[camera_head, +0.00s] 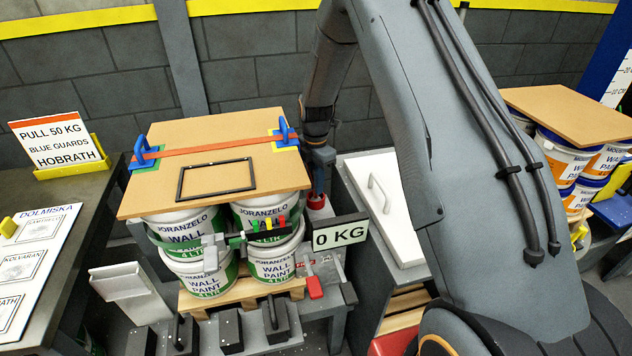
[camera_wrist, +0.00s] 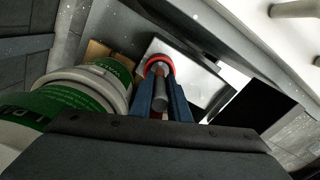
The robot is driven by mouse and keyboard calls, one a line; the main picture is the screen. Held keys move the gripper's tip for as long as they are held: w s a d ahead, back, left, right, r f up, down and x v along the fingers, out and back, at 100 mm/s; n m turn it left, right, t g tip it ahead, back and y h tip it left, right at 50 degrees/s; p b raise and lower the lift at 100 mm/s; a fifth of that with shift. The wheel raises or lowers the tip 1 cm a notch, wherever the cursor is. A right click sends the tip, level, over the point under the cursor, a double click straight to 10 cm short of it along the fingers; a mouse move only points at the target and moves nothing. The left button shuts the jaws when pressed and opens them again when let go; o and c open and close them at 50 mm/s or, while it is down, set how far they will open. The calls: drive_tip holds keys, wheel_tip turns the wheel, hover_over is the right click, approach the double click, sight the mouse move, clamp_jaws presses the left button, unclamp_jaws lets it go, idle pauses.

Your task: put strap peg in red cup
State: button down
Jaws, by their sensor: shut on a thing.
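My gripper (camera_wrist: 161,84) is shut on the strap peg (camera_wrist: 160,98), a grey cylinder between its two blue fingers in the wrist view. The red cup (camera_wrist: 158,63) shows as a red ring just beyond the fingertips. The peg's far end lines up with the cup; I cannot tell whether it is inside the rim. In the head view my gripper (camera_head: 321,172) points down behind the right side of the pail stack, directly above the red cup (camera_head: 316,202). The peg cannot be made out there.
White and green paint pails (camera_head: 186,262) stand on a pallet (camera_head: 228,296), close left of my gripper. A brown board (camera_head: 165,180) with an orange strap (camera_head: 215,149) and blue corner guards (camera_head: 144,152) covers them. A "0 KG" display (camera_head: 340,234) stands in front right.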

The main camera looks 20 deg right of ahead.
drive_tip(key=shift+f, duration=0.1)
drive_tip(key=c, duration=1.7)
unclamp_jaws()
wheel_tip(320, 180, up, 12)
drive_tip(key=b, duration=0.3)
drive_tip(key=shift+f, duration=0.15)
drive_tip(key=shift+s+r, duration=0.35)
drive_tip(key=shift+r, duration=0.05)
drive_tip(key=s+m, duration=0.7)
drive_tip(key=s, duration=0.2)
drive_tip(key=s+m, duration=0.8)
drive_tip(key=s, duration=0.2)
drive_tip(key=s+m, duration=0.7)
drive_tip(key=s, duration=0.3)
drive_tip(key=shift+s+r+t, duration=0.1)
drive_tip(key=shift+s+t, duration=0.1)
drive_tip(key=shift+t, duration=0.1)
